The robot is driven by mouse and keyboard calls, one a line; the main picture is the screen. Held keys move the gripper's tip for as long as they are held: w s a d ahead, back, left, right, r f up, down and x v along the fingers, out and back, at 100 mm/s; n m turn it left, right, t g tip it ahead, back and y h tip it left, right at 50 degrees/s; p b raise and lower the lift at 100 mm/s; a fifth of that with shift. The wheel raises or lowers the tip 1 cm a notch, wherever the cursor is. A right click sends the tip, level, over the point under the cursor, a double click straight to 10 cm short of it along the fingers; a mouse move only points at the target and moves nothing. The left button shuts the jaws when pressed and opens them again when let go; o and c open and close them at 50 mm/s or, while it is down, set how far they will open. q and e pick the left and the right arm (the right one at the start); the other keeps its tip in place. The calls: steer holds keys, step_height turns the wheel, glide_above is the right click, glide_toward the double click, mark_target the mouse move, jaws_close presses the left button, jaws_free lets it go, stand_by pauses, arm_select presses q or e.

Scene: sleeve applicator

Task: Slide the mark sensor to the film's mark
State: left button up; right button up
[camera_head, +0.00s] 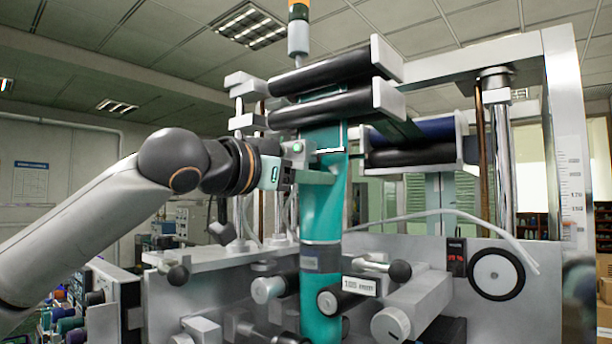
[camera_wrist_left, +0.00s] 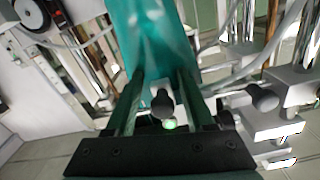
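The teal film (camera_head: 322,205) runs down through the machine from the black rollers, with a dark band (camera_head: 321,258) across it low down. The mark sensor (camera_head: 298,148) is a small grey block with a green light at the film's left edge, well above that band; a thin bar reaches across the film beside it. My left gripper (camera_head: 288,174) is at the sensor, just left of the film. In the left wrist view, my left gripper (camera_wrist_left: 161,82) has its fingers apart, with a dark round knob (camera_wrist_left: 162,103) and the green light between them; gaps show beside the knob. My right gripper is not seen.
Black rollers (camera_head: 325,108) stand above the sensor. A clear hose (camera_head: 440,213) curves across the right.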

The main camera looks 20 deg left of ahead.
arm_select(q)
steer(key=shift+a, duration=0.1)
steer(key=b+v, duration=0.3)
steer(key=v, duration=0.9)
steer(key=shift+s, duration=0.2)
